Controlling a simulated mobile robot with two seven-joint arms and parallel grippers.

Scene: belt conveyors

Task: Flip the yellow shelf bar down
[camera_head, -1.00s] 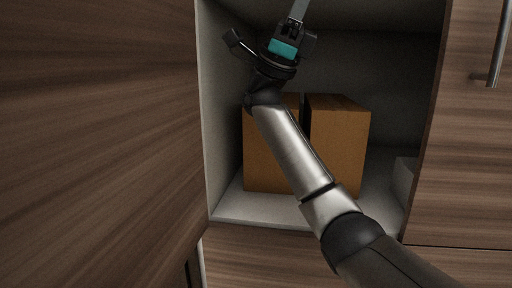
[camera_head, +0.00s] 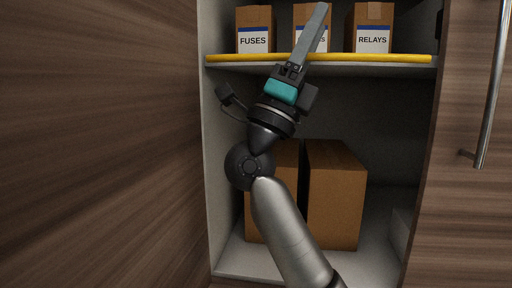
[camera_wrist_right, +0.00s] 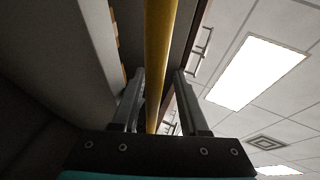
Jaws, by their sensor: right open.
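The yellow shelf bar (camera_head: 385,58) runs level along the front edge of the upper shelf, in front of the small boxes. My right gripper (camera_head: 321,10) reaches up in front of the shelf, its fingers crossing the bar in the head view. In the right wrist view the yellow bar (camera_wrist_right: 160,50) appears in the gap between the two fingers of my right gripper (camera_wrist_right: 158,74). The fingers stand apart, with space visible beside the bar. Whether a finger touches the bar is unclear. My left gripper is not in view.
Small boxes marked FUSES (camera_head: 254,30) and RELAYS (camera_head: 374,30) stand on the upper shelf, with a partly hidden box (camera_head: 308,18) between them. Two large brown boxes (camera_head: 335,195) stand below. Wooden doors (camera_head: 100,150) flank the opening, the right one with a metal handle (camera_head: 492,90).

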